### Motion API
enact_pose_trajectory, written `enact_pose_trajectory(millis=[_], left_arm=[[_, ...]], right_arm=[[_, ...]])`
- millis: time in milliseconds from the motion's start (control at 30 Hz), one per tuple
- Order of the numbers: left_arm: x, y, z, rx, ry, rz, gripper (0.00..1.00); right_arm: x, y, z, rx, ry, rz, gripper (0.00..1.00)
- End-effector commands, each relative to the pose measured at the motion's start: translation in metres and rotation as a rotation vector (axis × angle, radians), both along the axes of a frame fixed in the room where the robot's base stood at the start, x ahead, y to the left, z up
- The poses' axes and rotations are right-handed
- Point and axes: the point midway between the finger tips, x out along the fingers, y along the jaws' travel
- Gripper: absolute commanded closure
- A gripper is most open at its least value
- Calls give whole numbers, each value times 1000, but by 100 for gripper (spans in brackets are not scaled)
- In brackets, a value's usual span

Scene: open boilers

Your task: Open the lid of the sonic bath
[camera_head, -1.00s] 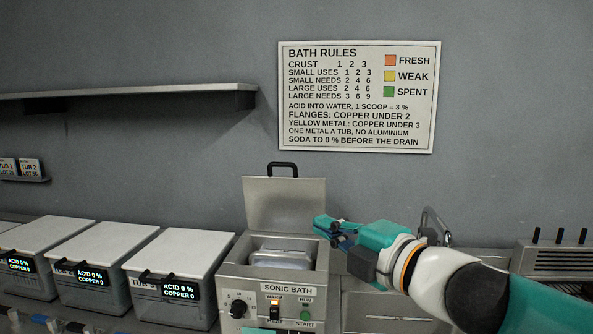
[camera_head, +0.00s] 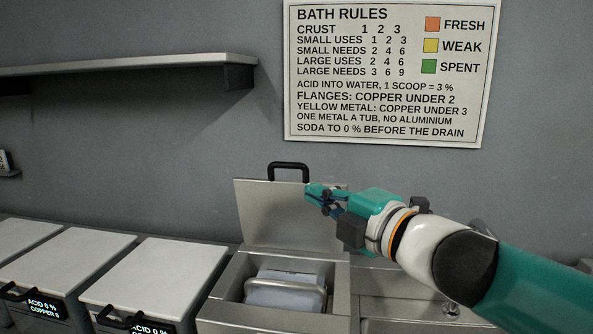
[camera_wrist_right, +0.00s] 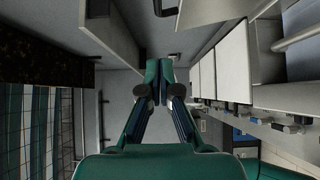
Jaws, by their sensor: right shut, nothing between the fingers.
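The sonic bath (camera_head: 222,310) stands low in the middle of the head view. Its grey lid (camera_head: 270,215) is raised and stands upright at the back, with a black handle (camera_head: 288,165) on its top edge. A metal basket (camera_head: 283,293) with a bar handle sits inside the open bath. My right gripper (camera_head: 312,190) is shut and empty. It is in front of the lid's upper right part, just below and right of the handle; whether it touches the lid I cannot tell. Its closed fingers (camera_wrist_right: 158,65) also show in the right wrist view. My left gripper is out of sight.
Several lidded tubs (camera_head: 160,280) stand in a row left of the bath. A wall shelf (camera_head: 120,67) is at the upper left. The rules sign (camera_head: 388,75) hangs above on the wall. A counter with a sink (camera_head: 400,308) lies to the right, under my right arm.

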Motion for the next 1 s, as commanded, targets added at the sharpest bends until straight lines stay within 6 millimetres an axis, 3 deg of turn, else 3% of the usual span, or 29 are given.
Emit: enact_pose_trajectory(millis=[433,600,1000], left_arm=[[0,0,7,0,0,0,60],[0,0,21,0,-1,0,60],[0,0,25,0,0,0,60]], right_arm=[[72,43,0,-1,2,-12,100],[97,36,3,0,2,-16,100],[110,32,1,0,0,-15,100]])
